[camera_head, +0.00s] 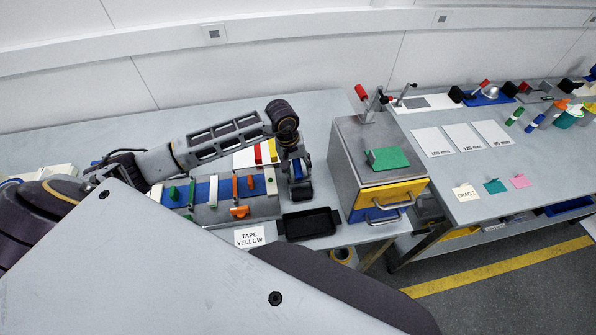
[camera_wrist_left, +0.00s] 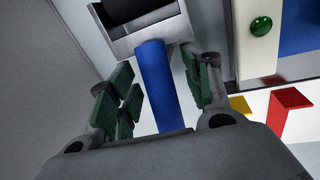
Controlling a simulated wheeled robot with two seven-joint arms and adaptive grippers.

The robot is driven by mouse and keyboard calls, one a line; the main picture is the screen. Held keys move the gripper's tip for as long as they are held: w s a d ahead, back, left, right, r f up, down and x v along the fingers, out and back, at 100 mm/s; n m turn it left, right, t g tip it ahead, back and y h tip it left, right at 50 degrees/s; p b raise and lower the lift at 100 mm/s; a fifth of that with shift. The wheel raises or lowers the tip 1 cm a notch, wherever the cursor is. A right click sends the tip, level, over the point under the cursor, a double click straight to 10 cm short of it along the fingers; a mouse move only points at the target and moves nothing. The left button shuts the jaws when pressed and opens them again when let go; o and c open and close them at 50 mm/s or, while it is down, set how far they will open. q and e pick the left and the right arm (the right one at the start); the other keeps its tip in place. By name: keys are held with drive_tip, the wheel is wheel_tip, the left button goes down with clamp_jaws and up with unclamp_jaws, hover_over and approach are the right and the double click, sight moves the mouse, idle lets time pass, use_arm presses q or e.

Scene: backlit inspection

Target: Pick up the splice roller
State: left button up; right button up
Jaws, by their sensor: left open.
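The splice roller, with a blue handle, a metal bracket and a dark roller, lies on the grey bench under my left gripper. Its blue handle (camera_wrist_left: 158,85) shows in the left wrist view, with the bracket and part of the roller at the top edge. In the head view the handle (camera_head: 297,168) is partly covered by my gripper. My left gripper (camera_head: 294,160) is open, with its green-padded fingers (camera_wrist_left: 158,62) on either side of the handle. I cannot tell whether either finger touches it. My right gripper is not in view.
A black tray (camera_head: 312,223) and a TAPE YELLOW card (camera_head: 249,237) lie near the front edge. A board (camera_head: 205,191) with green and orange pieces is to the left. Red and yellow pieces (camera_head: 265,152) stand close by. A metal drawer cabinet (camera_head: 352,150) stands to the right.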

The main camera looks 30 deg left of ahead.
sight(297, 164)
use_arm(q)
drive_tip(key=shift+c, duration=0.3)
clamp_jaws()
drive_tip(key=shift+r, duration=0.1)
drive_tip(key=shift+r+b, duration=1.05)
drive_tip(key=shift+r, duration=3.95)
